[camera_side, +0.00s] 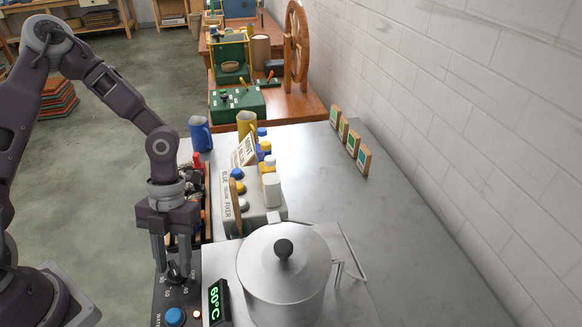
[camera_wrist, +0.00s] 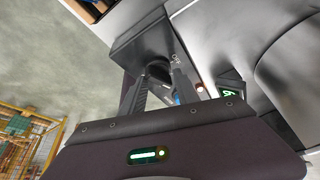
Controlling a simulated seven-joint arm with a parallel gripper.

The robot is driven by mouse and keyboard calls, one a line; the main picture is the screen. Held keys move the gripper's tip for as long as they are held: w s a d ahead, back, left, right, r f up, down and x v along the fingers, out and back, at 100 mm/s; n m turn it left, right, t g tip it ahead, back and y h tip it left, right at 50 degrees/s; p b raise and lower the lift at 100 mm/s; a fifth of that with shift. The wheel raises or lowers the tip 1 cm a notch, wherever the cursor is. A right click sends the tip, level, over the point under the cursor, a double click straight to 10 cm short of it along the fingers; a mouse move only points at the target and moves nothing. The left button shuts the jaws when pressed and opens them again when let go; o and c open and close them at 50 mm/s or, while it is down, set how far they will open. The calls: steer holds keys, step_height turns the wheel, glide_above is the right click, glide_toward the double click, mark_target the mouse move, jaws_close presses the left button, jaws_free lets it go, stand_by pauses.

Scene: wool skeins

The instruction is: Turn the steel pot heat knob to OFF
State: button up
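The steel pot (camera_side: 285,275) stands lidded to the right of a dark control panel (camera_side: 160,300). The panel's black heat knob (camera_side: 175,270) is partly hidden by my gripper's fingers, with white marks around it. Where its pointer aims is too small to tell. The knob also shows in the wrist view (camera_wrist: 158,70). My gripper (camera_side: 173,266) points down over the panel, its two fingers apart, one on each side of the knob. I cannot tell whether they touch it. A green display (camera_side: 218,301) reads 60°C, and a small light (camera_side: 197,314) glows.
A blue button (camera_side: 175,317) sits on the panel near the knob. The steel table (camera_side: 400,250) is clear at right.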

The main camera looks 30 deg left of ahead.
steer(key=a+r+n+t+y, duration=0.25)
steer(key=r+n+y, duration=0.25)
steer(key=r+n, duration=0.85)
steer(key=s+d+r+n+t+h, duration=0.15)
steer(key=s+r+n+t, duration=0.25)
steer(key=r+n, duration=0.4)
steer(key=s+d+r+n+t+h, duration=0.15)
steer(key=s+r+n+t, duration=0.3)
steer(key=n, duration=0.55)
steer(key=w+d+f+m+g+h, duration=0.1)
steer(key=w+f+m+g+h, duration=0.15)
steer(key=w, duration=1.25)
steer(key=w+d+f+m+g+h, duration=0.15)
steer(key=w+f+h, duration=0.25)
steer(key=w, duration=1)
steer(key=shift+t, duration=0.3)
steer(key=x, duration=1)
steer(key=shift+w+d+r, duration=0.1)
steer(key=shift+w+d, duration=0.05)
steer(key=shift+d, duration=0.25)
steer(key=shift+w+d+r+m+g+h, duration=0.1)
steer(key=shift+w+d+m+g+h, duration=0.15)
steer(key=shift+d+m+g, duration=0.4)
steer(key=shift+w+d+m+g+h, duration=0.1)
steer(key=shift+w+d+m+g, duration=0.25)
steer(key=shift+d+m, duration=0.55)
